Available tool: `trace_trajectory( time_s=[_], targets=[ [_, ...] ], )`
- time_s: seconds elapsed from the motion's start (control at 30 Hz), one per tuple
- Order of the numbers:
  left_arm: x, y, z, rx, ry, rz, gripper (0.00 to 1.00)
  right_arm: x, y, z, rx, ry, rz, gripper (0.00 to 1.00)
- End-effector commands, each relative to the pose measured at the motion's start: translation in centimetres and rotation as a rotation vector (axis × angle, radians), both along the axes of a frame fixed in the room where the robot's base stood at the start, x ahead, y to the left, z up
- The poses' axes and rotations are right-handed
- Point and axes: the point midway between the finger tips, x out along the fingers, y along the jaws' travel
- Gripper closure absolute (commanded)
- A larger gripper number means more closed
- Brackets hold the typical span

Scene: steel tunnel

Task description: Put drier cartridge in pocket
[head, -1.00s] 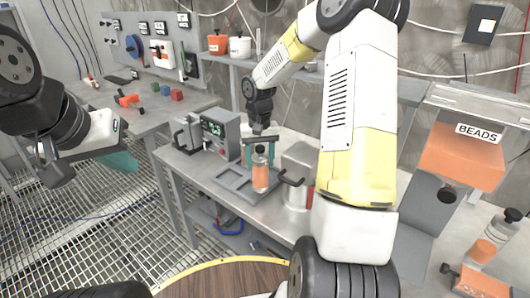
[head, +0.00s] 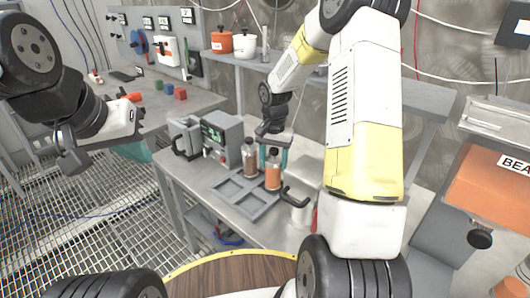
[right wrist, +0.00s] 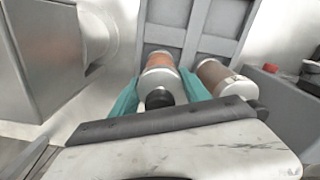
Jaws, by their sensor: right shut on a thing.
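In the head view a grey tray with several pockets (head: 230,190) lies on the steel bench. My right gripper (head: 273,156) has its teal fingers shut around an orange cartridge (head: 272,175) with a black cap. This cartridge is upright over the tray; I cannot tell if its base touches a pocket floor. The right wrist view shows the same held cartridge (right wrist: 160,78) between the fingers. A second, browner cartridge (head: 249,157) stands close beside it on the left, and also shows in the right wrist view (right wrist: 226,82). My left gripper (head: 133,152) hangs far left, its fingers mostly hidden.
A steel pot with a black handle (head: 300,208) is close on the right, partly behind my arm. Orange and white pots stand on the shelf behind. An orange BEADS bin (head: 490,195) is at far right.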

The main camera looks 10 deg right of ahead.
Motion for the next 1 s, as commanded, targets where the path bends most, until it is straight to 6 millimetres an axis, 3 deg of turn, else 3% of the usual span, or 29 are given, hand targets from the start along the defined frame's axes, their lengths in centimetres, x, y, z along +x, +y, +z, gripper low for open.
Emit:
trace_trajectory(
  time_s=[0.33,0.37,0.47,0.83,1.0],
  targets=[
    [0.0,0.0,0.0,0.000,0.000,0.000,1.00,0.1,0.0,-0.4,0.000,-0.002,0.001,1.00],
    [0.0,0.0,0.0,0.000,0.000,0.000,1.00,0.0,0.0,-0.4,0.000,-0.001,0.001,0.44],
    [0.0,0.0,0.0,0.000,0.000,0.000,1.00,0.0,0.0,-0.4,0.000,-0.001,0.001,0.24],
    [0.0,0.0,0.0,0.000,0.000,0.000,1.00,0.1,0.0,-0.1,0.001,-0.003,0.000,0.24],
    [0.0,0.0,0.0,0.000,0.000,0.000,1.00,0.1,0.0,2.2,-0.001,-0.006,0.000,0.24]
  ],
)
